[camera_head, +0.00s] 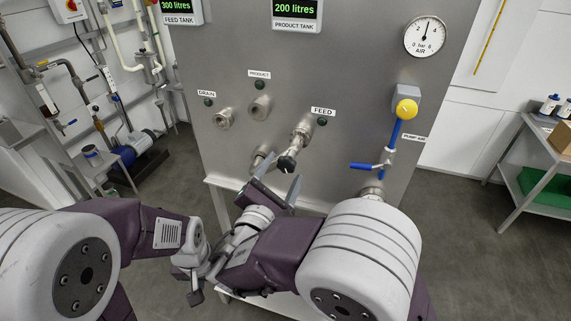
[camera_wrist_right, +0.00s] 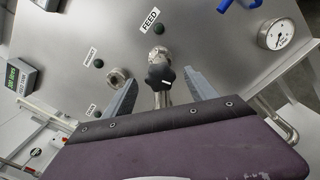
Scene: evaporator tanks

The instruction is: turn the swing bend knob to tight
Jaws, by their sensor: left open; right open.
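In the right wrist view the knob (camera_wrist_right: 160,76) appears dark, with a small pale mark. My right gripper (camera_head: 284,168) is open, one finger to each side of the knob in the picture. The right wrist view also shows the gripper's fingertips (camera_wrist_right: 162,79) apart around the knob; contact cannot be told. My left gripper (camera_head: 209,296) hangs low at the left, away from the panel, apparently empty.
A blue-handled valve (camera_head: 378,166) and a yellow knob (camera_head: 406,109) stand right of the bend. Steel ports (camera_head: 261,107) sit on the panel to its upper left. A workbench (camera_head: 540,150) stands far right. Open floor lies between bench and panel.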

